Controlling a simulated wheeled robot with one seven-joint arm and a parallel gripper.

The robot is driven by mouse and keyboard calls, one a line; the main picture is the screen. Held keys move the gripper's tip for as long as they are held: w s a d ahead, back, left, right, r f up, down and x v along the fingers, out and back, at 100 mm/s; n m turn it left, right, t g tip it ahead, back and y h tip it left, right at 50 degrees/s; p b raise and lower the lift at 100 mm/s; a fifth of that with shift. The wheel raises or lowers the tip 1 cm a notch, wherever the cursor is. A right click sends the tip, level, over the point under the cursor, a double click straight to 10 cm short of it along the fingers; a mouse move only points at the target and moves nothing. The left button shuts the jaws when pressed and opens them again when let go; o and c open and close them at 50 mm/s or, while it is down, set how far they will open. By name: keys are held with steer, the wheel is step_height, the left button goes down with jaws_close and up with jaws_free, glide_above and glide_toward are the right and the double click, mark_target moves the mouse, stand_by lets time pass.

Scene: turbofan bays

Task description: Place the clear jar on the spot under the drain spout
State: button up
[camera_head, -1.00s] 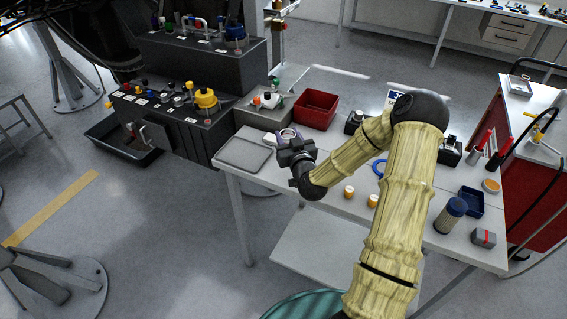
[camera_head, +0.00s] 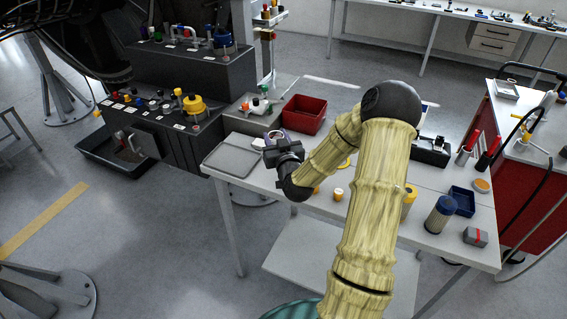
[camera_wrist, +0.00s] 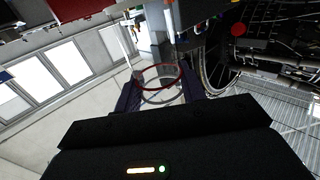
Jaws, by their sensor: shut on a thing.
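My gripper (camera_wrist: 162,90) is shut on the clear jar (camera_wrist: 161,76), a see-through vessel with a red rim, held between two dark purple fingers in the wrist view. In the head view my gripper (camera_head: 278,142) is over the left part of the white table, near the grey tray; the jar is too small to make out clearly there. The dark bay unit (camera_head: 168,128) with coloured caps stands to the left of the table. A black pan (camera_head: 98,150) lies on the floor by it. I cannot clearly pick out the drain spout or the spot under it.
The white table (camera_head: 262,185) holds a grey tray (camera_head: 232,160), a red bin (camera_head: 303,114), a blue bin (camera_head: 462,201) and a blue-topped filter (camera_head: 441,213). A red cart (camera_head: 510,150) stands at right. Floor at left is open, with a stand base (camera_head: 50,295) at the lower left.

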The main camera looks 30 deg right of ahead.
steer(key=shift+f+p, duration=0.4)
steer(key=shift+f, duration=2.4)
steer(key=shift+f, duration=0.1)
steer(key=shift+f+p, duration=0.4)
steer(key=shift+f, duration=1.6)
steer(key=shift+f, duration=0.15)
steer(key=o, duration=1)
steer(key=shift+c, duration=0.2)
